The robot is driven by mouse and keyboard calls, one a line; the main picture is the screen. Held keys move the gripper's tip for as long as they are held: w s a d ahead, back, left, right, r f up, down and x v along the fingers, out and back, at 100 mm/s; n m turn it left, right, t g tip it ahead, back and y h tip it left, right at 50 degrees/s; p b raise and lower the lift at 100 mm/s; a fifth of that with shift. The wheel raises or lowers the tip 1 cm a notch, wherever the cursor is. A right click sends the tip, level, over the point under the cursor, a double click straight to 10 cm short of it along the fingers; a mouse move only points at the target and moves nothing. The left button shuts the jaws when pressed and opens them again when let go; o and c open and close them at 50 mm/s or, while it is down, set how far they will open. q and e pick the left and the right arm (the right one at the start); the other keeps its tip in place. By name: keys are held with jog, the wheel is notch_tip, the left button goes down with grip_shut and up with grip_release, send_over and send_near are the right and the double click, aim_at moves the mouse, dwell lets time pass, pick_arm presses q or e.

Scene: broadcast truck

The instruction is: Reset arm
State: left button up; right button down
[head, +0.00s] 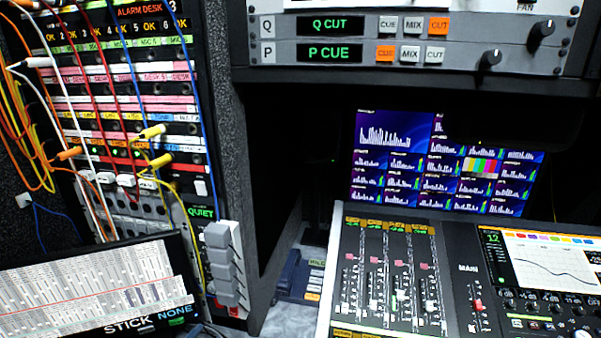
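Neither my left nor my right gripper shows in the head view, and no arm of mine can be made out. The task names no object of its own. The mixing console (341,270) stands at the lower right, with faders and a small screen (551,262) showing a curve. The patch rack (215,110) stands at the left, with coloured cables plugged into it.
A tilted display (90,290) fills the lower left. A grey stepped block (225,265) stands beside it. A rack unit with Q CUT and P CUE displays (330,53) hangs at the top right, above a monitor (440,160). A dark gap lies between rack and console.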

pick_arm(q)
jog(key=s+d+f+n+g+h, duration=0.1)
jog(key=s+d+f+n+g, duration=0.2)
jog(key=s, duration=0.8)
jog(key=s+d+f+n+g+h, duration=0.1)
jog(key=s+d+f+g, duration=0.25)
jog(key=s, duration=0.75)
notch_tip(320, 180, down, 12)
jog(key=r+g, duration=0.1)
jog(key=g, duration=0.1)
jog(key=s+a+f+g, duration=0.1)
jog(key=s+a+f, duration=0.1)
jog(key=s+f, duration=1.3)
jog(key=shift+f+g+y, duration=0.3)
jog(key=shift+f+g, duration=0.05)
jog(key=shift+f, duration=0.25)
